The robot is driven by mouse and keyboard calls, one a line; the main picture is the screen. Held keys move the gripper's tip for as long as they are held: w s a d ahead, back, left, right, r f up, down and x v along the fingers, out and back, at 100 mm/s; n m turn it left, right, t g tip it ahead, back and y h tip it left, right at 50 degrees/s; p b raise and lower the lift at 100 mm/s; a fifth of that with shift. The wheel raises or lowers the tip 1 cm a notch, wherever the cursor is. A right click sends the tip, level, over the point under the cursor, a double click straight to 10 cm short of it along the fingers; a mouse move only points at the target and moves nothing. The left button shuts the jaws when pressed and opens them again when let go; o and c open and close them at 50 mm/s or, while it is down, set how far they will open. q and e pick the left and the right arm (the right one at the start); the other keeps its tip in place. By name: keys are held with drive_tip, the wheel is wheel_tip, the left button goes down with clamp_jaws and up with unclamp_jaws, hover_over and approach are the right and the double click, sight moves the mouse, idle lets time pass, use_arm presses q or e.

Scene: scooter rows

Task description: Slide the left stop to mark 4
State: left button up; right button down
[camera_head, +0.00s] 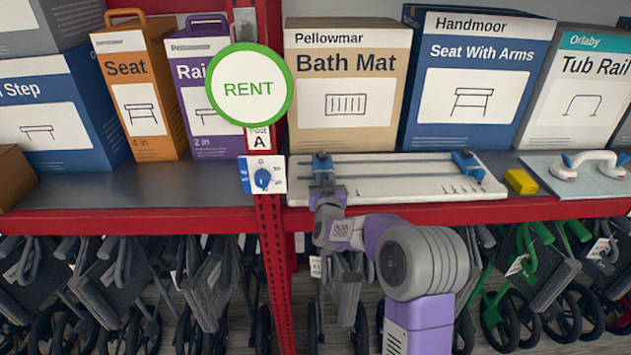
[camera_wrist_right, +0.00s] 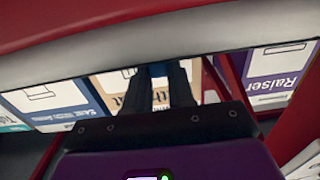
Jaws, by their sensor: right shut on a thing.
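The left stop (camera_head: 321,161) is a small blue block on the metal rail (camera_head: 395,161) of a white board, near the board's left end. My right gripper (camera_head: 325,190) is at the front edge of the board, shut on the left stop, and hides its lower part. In the right wrist view a bit of the blue left stop (camera_wrist_right: 158,70) shows between the two dark fingers. The right stop (camera_head: 467,165), also blue, sits near the right end, above dark marks (camera_head: 462,189) too small to read. My left gripper is not in view.
A yellow block (camera_head: 520,181) and a grab handle (camera_head: 590,163) lie to the right. Boxes, such as the Bath Mat box (camera_head: 345,125), stand behind. Wheeled walkers are parked below the shelf.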

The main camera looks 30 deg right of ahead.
drive_tip(key=shift+s+d, duration=0.1)
drive_tip(key=shift+d, duration=0.05)
drive_tip(key=c, duration=1)
unclamp_jaws()
drive_tip(key=shift+o, duration=0.2)
drive_tip(key=v, duration=0.7)
drive_tip(key=shift+s+a, duration=0.2)
drive_tip(key=shift+s, duration=0.05)
